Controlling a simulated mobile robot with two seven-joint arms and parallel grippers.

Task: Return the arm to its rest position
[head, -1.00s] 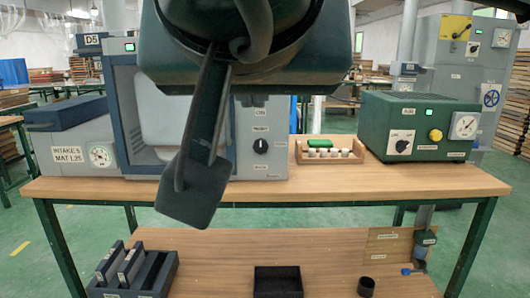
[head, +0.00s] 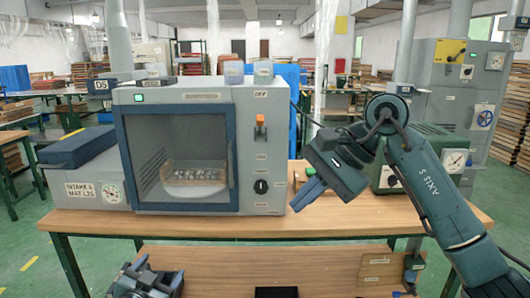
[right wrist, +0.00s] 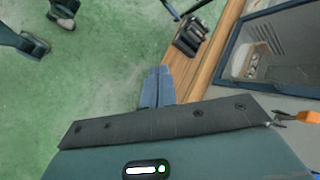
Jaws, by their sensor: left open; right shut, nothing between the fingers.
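My right arm comes in from the right in the head view and is raised over the right part of the bench. Its gripper (head: 299,203) points down and left, with its blue fingers shut and empty, apart from the cabinet. In the right wrist view the closed fingers (right wrist: 158,78) show side by side beyond the bench edge, above the green floor. My left gripper (head: 152,274) is low at the bottom left of the head view, open and empty, in front of the lower shelf.
A grey cabinet (head: 214,96) with a closed glass door stands on the wooden bench (head: 245,225). A wooden tray (head: 168,181) of small pale items sits inside. A green box (head: 430,140) with a gauge is partly hidden behind my right arm. The lower shelf (head: 225,265) has free room.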

